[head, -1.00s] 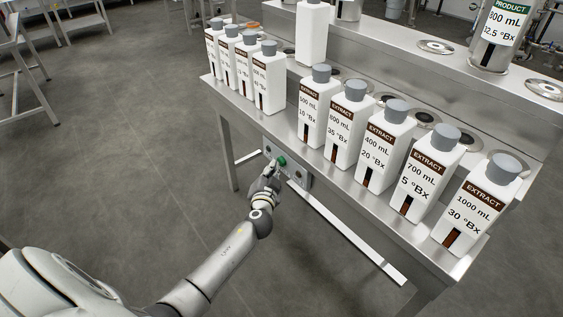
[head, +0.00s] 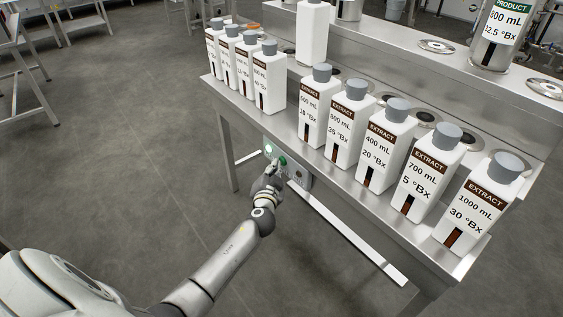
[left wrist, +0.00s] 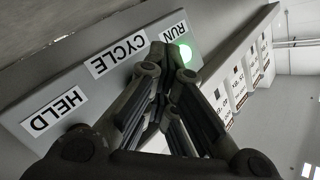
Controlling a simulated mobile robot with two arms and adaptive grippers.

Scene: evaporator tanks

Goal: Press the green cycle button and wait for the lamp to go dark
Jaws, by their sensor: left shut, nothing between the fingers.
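The control panel (head: 301,177) hangs under the front edge of the steel bench. Its green cycle button (head: 282,160) shows just beyond my fingertips. The lamp (head: 268,149) glows bright green beside it. In the left wrist view the lit lamp (left wrist: 185,52) is by the RUN label (left wrist: 174,31), with the CYCLE label (left wrist: 122,53) and HELD label (left wrist: 54,112) along the panel. My left gripper (head: 275,165) is shut and empty, its tips at the panel by the button. In the left wrist view the fingers hide the button, so contact cannot be told. My right gripper is out of view.
White extract bottles with grey caps stand along the bench (head: 290,130) above the panel, the nearest group starting with a 500 mL bottle (head: 313,110). A steel product vessel (head: 497,35) stands on the raised shelf. The floor left of the bench is clear near my arm.

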